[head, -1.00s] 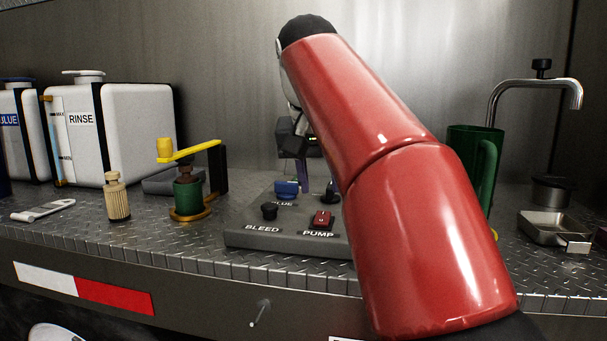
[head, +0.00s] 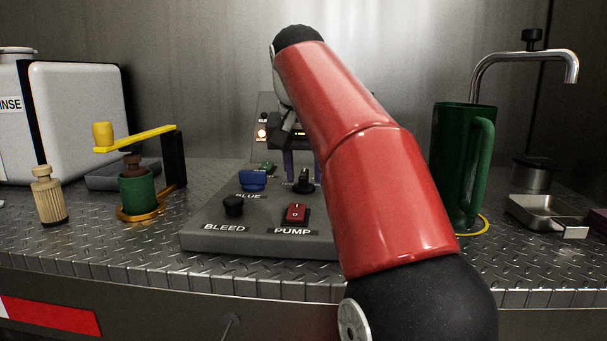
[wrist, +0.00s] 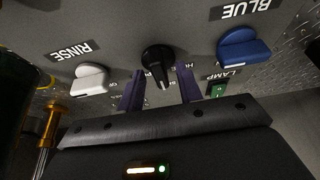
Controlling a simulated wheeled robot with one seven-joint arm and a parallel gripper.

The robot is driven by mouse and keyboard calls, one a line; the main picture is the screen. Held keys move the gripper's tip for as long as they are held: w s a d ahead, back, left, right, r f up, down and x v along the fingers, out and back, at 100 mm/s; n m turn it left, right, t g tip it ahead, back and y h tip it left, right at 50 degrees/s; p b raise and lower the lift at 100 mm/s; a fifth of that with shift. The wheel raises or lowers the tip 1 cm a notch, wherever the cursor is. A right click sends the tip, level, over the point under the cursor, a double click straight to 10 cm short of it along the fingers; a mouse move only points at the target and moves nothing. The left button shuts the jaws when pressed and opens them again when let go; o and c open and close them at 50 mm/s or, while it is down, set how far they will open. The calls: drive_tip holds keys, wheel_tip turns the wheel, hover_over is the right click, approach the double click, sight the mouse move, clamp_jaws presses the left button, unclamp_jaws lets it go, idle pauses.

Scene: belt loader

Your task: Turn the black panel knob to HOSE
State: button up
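The black panel knob (wrist: 157,58) sits on the grey control panel (head: 203,243), and in the head view it shows (head: 304,182) behind the red switch. Its raised grip points toward my gripper body in the wrist view, with a pale mark near its end. My gripper (wrist: 161,76) is open, with one purple finger on each side of the knob and visible gaps between. Small printed labels beside the fingers are partly hidden; one starts with "H". In the head view my gripper (head: 303,165) is partly behind my red arm.
A blue knob (wrist: 243,47), a white RINSE knob (wrist: 90,79) and a green LAMP switch (wrist: 217,90) flank it. The BLEED knob (head: 233,206) and red PUMP switch (head: 296,214) are nearer.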

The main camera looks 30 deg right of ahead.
clamp_jaws()
idle(0.5)
drive_tip(key=n+y, duration=0.1)
drive_tip(key=n, duration=0.1)
drive_tip(key=n+p, duration=0.1)
drive_tip(key=n, duration=0.1)
drive_tip(key=shift+n+t+y, duration=0.4)
drive_tip(key=shift+d+n+y+p, duration=0.15)
drive_tip(key=shift+n+y+p, duration=0.6)
drive_tip(key=shift+n, duration=1.25)
